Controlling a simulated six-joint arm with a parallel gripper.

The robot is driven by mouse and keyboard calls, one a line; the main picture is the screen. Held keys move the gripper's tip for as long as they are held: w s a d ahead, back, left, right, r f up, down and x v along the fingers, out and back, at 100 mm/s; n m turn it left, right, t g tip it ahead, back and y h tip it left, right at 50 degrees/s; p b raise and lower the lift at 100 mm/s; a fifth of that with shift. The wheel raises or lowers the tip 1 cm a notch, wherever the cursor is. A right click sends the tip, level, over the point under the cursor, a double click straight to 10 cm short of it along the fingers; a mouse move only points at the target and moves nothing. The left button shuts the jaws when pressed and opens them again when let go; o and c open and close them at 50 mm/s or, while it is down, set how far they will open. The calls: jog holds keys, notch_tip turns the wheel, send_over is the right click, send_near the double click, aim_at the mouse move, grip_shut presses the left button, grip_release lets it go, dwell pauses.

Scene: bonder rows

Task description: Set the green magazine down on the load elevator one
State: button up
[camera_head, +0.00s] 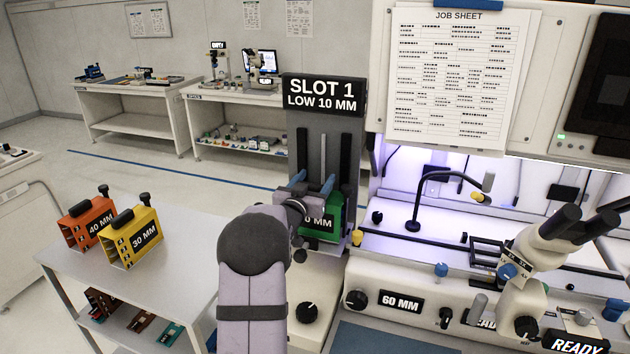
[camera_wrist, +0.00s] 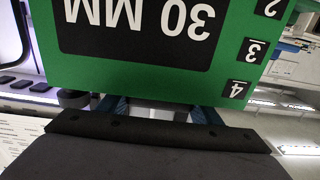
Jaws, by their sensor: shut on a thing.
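The green magazine (camera_head: 334,227) is in my gripper (camera_head: 314,186), in front of the load elevator one (camera_head: 323,126), a grey column with dark vertical rails and a sign reading SLOT 1 LOW 10 MM. My gripper is shut on the magazine near its top; my arm hides its left part. In the wrist view the green magazine (camera_wrist: 130,80) fills the upper picture, its 30 MM label upside down, with the blue fingers (camera_wrist: 160,112) against it. The magazine's underside is hidden, so I cannot tell whether it touches the elevator's platform.
An orange 40 MM magazine (camera_head: 87,222) and a yellow 30 MM magazine (camera_head: 131,237) stand on a grey cart (camera_head: 180,262) at left. The bonder's panel (camera_head: 385,318), with a 60 MM plate, and a microscope (camera_head: 540,260) are at right.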

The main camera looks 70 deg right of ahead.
jog(key=shift+f+b, duration=0.7)
dwell(0.4)
jog(key=o, duration=1.7)
jog(key=shift+o, duration=0.2)
jog(key=shift+f, duration=0.25)
jog(key=shift+r, duration=0.1)
jog(key=shift+a, duration=0.15)
jog(key=shift+a+b, duration=1.6)
jog(key=shift+a, duration=1.95)
